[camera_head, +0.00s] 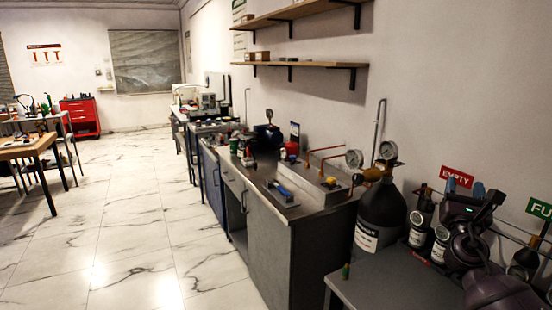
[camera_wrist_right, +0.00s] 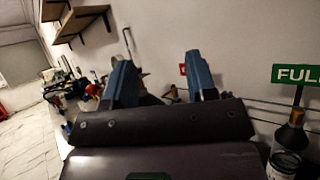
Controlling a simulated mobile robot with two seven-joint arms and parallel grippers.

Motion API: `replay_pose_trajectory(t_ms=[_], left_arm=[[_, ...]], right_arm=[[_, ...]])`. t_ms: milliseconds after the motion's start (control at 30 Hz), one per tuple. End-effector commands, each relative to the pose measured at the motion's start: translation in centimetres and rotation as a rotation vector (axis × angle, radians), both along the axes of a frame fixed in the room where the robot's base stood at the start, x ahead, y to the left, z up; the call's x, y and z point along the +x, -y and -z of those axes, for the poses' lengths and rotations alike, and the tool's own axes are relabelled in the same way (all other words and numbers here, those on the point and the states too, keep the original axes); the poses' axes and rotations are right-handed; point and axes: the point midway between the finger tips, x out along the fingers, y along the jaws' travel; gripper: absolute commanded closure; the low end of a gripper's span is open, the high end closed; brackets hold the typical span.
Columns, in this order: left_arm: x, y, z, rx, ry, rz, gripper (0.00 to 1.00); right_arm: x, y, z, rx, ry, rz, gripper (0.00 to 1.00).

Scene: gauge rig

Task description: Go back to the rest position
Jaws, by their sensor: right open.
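My right arm comes in at the lower right of the head view. Its gripper (camera_head: 464,188) has blue fingers pointing up, near the red EMPTY sign and in front of the wall. In the right wrist view the two blue fingers of this gripper (camera_wrist_right: 161,82) stand well apart with nothing between them. My left gripper is not in view.
A dark gas cylinder (camera_head: 381,215) with gauges stands left of my right gripper, beside the workbench (camera_head: 280,205). Smaller bottles (camera_head: 421,220) stand close to the gripper. The red EMPTY sign (camera_head: 457,176) and green FULL sign (camera_head: 539,208) are near. The marble floor (camera_head: 130,230) is clear at left.

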Motion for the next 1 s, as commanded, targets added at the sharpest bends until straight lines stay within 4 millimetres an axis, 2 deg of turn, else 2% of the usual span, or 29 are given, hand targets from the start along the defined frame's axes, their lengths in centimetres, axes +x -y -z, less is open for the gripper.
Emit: replay_pose_trajectory(t_ms=[167, 267, 367, 467, 667, 800, 1000], left_arm=[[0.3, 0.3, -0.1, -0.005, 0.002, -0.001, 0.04], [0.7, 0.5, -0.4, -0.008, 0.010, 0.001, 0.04], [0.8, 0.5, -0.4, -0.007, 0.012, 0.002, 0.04], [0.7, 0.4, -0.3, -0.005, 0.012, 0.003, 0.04], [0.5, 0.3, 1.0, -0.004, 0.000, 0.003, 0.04], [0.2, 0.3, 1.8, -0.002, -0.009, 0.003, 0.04], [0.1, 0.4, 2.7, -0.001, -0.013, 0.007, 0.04]], right_arm=[[0.4, -0.7, 0.3, 0.306, 0.085, -0.205, 0.48], [0.5, -2.0, 0.5, 0.545, 0.140, -0.360, 0.48], [0.3, -3.8, 2.3, 0.834, 0.177, -0.517, 0.48], [-0.5, -5.7, 6.0, 1.161, 0.194, -0.648, 0.48], [-4.9, -9.8, 16.7, 1.880, 0.218, -0.757, 0.48], [-9.4, -12.3, 23.7, 2.307, 0.260, -0.700, 0.48], [-17.3, -15.2, 32.6, 2.756, 0.363, -0.482, 0.48]])
